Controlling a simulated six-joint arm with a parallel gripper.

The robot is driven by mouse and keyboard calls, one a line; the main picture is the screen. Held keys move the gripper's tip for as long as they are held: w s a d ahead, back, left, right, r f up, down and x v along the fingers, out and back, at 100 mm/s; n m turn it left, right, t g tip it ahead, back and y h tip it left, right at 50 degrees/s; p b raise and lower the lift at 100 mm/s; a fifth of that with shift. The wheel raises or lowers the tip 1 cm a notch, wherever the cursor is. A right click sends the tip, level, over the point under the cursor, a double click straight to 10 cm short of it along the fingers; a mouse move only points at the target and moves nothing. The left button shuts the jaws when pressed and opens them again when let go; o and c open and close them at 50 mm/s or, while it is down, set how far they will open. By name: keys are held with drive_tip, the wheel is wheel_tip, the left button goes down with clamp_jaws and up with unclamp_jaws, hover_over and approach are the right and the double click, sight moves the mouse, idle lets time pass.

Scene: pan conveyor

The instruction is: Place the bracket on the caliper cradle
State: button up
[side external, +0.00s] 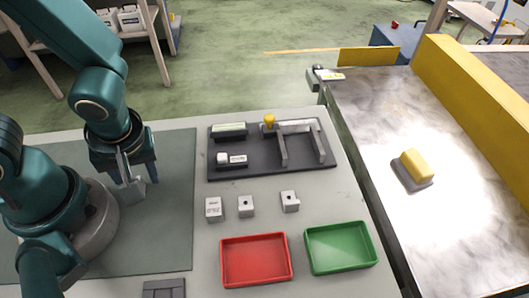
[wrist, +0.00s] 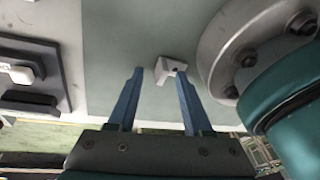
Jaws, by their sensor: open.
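A small grey angled bracket (side external: 134,192) lies on the green-grey mat at the left. It also shows in the wrist view (wrist: 168,66). My gripper (side external: 139,180) points down right at it. In the wrist view my gripper (wrist: 159,73) has its two blue fingers apart; the bracket lies at the tips, nearer the right finger. I cannot tell whether they touch. On the dark fixture board stands a grey frame with two arms and a yellow knob (side external: 292,127), which looks like the caliper cradle; nothing is seen resting on its arms.
The dark board (side external: 257,177) also bears a green-topped block (side external: 231,130) and a white piece (side external: 236,158). Several pale blocks stand in front of it. Red (side external: 255,281) and green (side external: 341,268) trays lie nearer. A conveyor (side external: 440,235) at right carries a yellow block (side external: 416,164).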

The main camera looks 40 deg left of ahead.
clamp_jaws()
idle(0.4)
drive_tip(key=shift+w+r, duration=0.1)
drive_tip(key=shift+r, duration=0.7)
wheel_tip(320, 180, up, 2)
drive_tip(key=shift+r, duration=0.2)
drive_tip(key=s+a+r, duration=0.3)
drive_tip(key=a+r, duration=0.4)
drive_tip(key=a, duration=0.4)
drive_tip(key=shift+s, duration=0.15)
